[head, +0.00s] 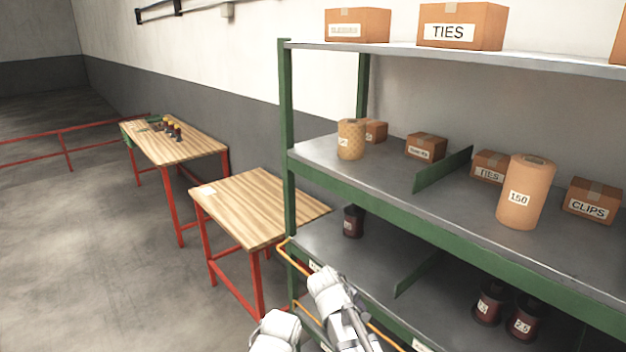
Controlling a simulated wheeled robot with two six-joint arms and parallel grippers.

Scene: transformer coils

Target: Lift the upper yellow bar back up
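The upper yellow bar (293,259) runs along the front of the green shelf rack, at about the height of the rack's lower deck. Its left end bends in at the green post. A lower yellow bar (309,314) shows below it. White and grey arm parts of mine are at the bottom centre, and they cover the middle of the upper bar. I cannot make out any fingertips there, so I cannot tell whether a gripper touches the bar or is open or shut.
Dark coils stand on the lower deck (320,240), one at left (353,221) and two at right (489,305). Boxes and orange rolls (526,192) stand on the decks above. A wooden table (255,205) is close to the rack's left.

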